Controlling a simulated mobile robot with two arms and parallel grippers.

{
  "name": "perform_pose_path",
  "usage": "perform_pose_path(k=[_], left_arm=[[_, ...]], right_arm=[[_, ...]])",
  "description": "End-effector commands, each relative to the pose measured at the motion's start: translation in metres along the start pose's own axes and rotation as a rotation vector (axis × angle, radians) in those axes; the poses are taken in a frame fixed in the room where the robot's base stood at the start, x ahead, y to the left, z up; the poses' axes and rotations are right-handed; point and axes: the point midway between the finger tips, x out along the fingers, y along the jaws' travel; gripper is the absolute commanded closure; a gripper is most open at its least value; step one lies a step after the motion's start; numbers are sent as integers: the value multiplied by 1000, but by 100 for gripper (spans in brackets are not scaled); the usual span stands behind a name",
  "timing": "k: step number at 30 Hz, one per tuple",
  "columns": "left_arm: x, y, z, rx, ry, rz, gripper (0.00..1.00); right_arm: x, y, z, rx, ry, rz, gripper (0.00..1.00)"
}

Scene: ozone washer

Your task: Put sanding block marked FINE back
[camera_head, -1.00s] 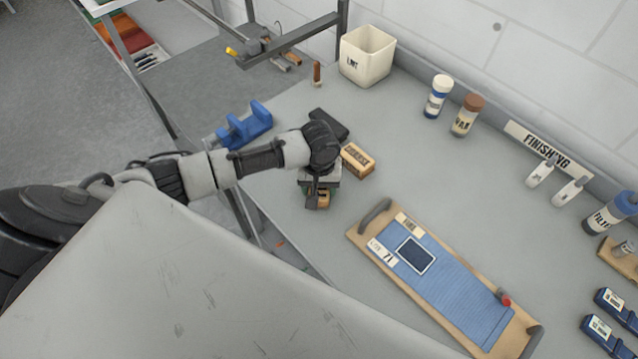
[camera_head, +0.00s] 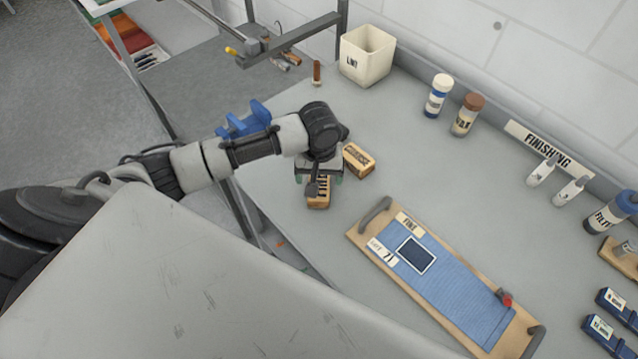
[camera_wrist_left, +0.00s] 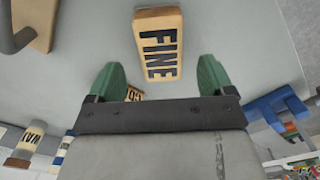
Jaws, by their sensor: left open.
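The sanding block marked FINE (camera_head: 318,194) is a tan block lying on the grey bench near its left edge. It also shows in the left wrist view (camera_wrist_left: 158,45), its lettering facing the camera. My left gripper (camera_head: 319,177) is open, with green fingertips just above and beside the block. In the left wrist view the gripper (camera_wrist_left: 161,78) has its fingers spread wider than the block, which lies beyond them, apart from both. A wooden board with a blue ribbed mat (camera_head: 455,290) carries a FINE label (camera_head: 409,223) and a dark white-edged square (camera_head: 415,255). My right gripper is not in view.
A block marked COARSE (camera_head: 358,160) sits close to the right of my left gripper. A blue holder (camera_head: 245,120) stands behind my left arm. A LINT bin (camera_head: 366,55) and bottles (camera_head: 467,115) stand at the back. The bench between the blocks and bottles is clear.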

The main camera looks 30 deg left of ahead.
Motion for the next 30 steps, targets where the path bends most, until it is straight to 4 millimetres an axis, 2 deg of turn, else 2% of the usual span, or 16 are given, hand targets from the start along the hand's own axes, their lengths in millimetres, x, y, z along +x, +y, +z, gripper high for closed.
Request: perform_pose_path(k=[3,6,12,17,30], left_arm=[[-27,0,-1,1,5,2,18],[-46,0,-1,1,4,1,18],[-70,0,0,0,2,1,18],[-76,0,0,-1,0,-1,18],[-75,0,0,0,0,-1,18]], right_arm=[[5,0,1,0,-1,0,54],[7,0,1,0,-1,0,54],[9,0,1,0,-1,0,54],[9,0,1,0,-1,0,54],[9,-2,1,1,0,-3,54]])
